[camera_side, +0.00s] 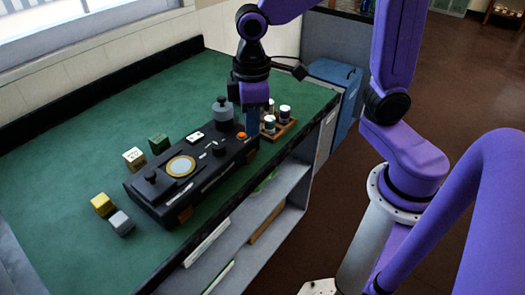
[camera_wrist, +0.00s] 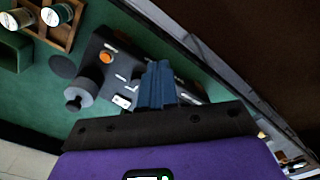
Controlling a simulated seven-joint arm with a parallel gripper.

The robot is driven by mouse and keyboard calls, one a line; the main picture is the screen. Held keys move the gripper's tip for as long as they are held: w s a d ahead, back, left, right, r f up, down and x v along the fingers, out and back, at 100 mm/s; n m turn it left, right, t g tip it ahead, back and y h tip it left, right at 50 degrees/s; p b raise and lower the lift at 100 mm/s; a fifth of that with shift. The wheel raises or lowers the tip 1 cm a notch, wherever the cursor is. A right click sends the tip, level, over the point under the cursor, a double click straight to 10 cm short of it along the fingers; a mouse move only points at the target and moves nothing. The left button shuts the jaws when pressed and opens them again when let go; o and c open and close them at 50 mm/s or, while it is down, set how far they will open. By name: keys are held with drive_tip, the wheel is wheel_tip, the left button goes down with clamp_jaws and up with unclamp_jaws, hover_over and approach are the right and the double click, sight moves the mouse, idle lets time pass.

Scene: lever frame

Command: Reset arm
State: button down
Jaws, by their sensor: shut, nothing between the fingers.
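A dark lever frame (camera_side: 156,188) lies on the green bench top, with a round gold-rimmed dial, small white labels and an orange button (camera_side: 242,135). A grey round knob (camera_side: 222,112) stands on a dark post at its far end. My gripper (camera_side: 254,118) points down beside this knob, over the far right end of the frame. Its blue fingers (camera_wrist: 158,85) are together and empty. In the wrist view the grey knob (camera_wrist: 78,97) is left of the fingers and the orange button (camera_wrist: 105,58) is up and left of them. The fingers hide part of the frame.
A wooden rack (camera_side: 281,128) with several small jars stands just right of the gripper. Yellow (camera_side: 102,204), silver (camera_side: 121,222), white (camera_side: 133,157) and green (camera_side: 158,143) blocks sit left of the frame. The bench's front edge is close on the right; the bench's far left is clear.

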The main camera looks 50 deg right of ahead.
drive_tip(key=s+d+f+n, duration=0.1)
drive_tip(key=s+d, duration=0.2)
drive_tip(key=s, duration=0.4)
drive_tip(key=s+d+n, duration=0.2)
drive_tip(key=s+d, duration=0.2)
drive_tip(key=s, duration=0.4)
drive_tip(key=shift+s+f, duration=0.2)
drive_tip(key=shift+f, duration=0.2)
